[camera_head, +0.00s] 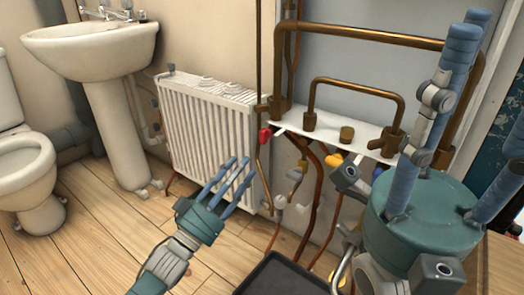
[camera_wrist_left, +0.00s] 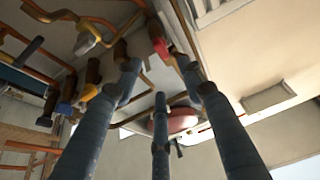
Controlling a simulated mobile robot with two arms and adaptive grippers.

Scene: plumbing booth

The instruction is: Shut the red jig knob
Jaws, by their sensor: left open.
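The red jig knob (camera_head: 265,136) sits at the left end of the white jig plate (camera_head: 345,128), beside a copper pipe. My left gripper (camera_head: 242,166) is below and left of it in the head view, its blue fingers spread and empty, pointing up toward it. In the left wrist view a red knob (camera_wrist_left: 160,47) shows beyond the fingertips, apart from them. I cannot tell which way the knob is turned. My right gripper (camera_head: 460,120) is large at the right, close to the camera, its fingers spread; some fingertips leave the frame.
A white radiator (camera_head: 208,120) stands left of the jig. Yellow (camera_head: 333,160) and blue (camera_head: 377,172) knobs sit under the plate. Copper pipes (camera_head: 370,35) arch above it. A dark tray (camera_head: 280,275) lies below. The wooden floor (camera_head: 90,235) at left is clear.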

